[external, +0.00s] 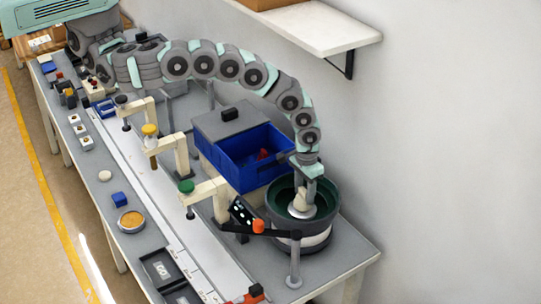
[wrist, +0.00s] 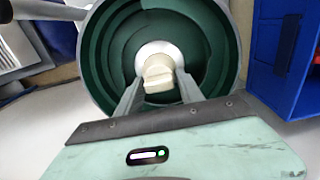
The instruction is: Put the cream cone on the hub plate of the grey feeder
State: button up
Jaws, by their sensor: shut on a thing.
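The grey feeder (external: 311,242) is a round bowl with a dark green spiral inside, at the table's right end in the external view. It fills the upper middle of the wrist view. Its pale hub plate (wrist: 151,49) lies at the bowl's centre. My gripper (wrist: 159,82) points down into the bowl, shut on the cream cone (wrist: 158,68). In the external view the cone (external: 301,197) is at the hub, partly hidden by my gripper (external: 303,188). I cannot tell whether the cone touches the plate or is just above it.
A blue bin (external: 233,172) with red pieces stands left of the feeder. A dark arm with an orange knob (external: 258,226) crosses in front of the bowl. A black control panel (external: 243,211) is beside it. A long white conveyor (external: 178,212) with several cream posts runs along the table.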

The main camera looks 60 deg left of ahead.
aim_at(305, 190)
jog(key=shift+f, duration=0.5)
jog(key=shift+f, duration=0.2)
jog(key=o, duration=1.4)
jog(key=shift+r, duration=0.1)
notch_tip(305, 190, up, 6)
jog(key=shift+d+r+p, duration=0.1)
jog(key=shift+r+p, duration=0.05)
jog(key=shift+p, duration=0.25)
jog(key=shift+r, duration=0.75)
